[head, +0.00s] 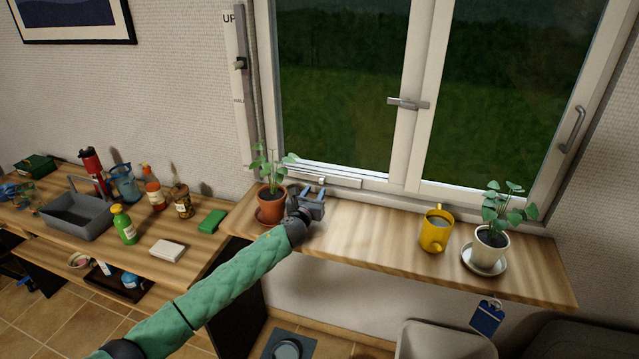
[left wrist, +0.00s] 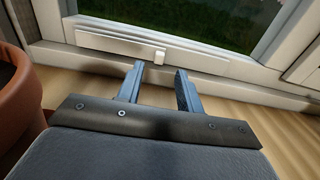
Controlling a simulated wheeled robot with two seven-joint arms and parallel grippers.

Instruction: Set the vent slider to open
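The vent slider is a pale strip (head: 325,178) low on the window frame, just above the sill. In the left wrist view the strip (left wrist: 115,44) runs along the frame, with a small light knob (left wrist: 159,57) near its right part. I cannot read any marking for open or closed. My left gripper (head: 310,203) is over the sill, just in front of the strip. In the left wrist view its two fingers (left wrist: 159,72) are apart and empty, pointing at the knob, which appears beyond the fingertips. Contact cannot be told. My right gripper is out of view.
A terracotta plant pot (head: 271,203) stands close to the left of my left gripper; it also shows in the left wrist view (left wrist: 20,95). The sill (head: 370,235) between is clear.

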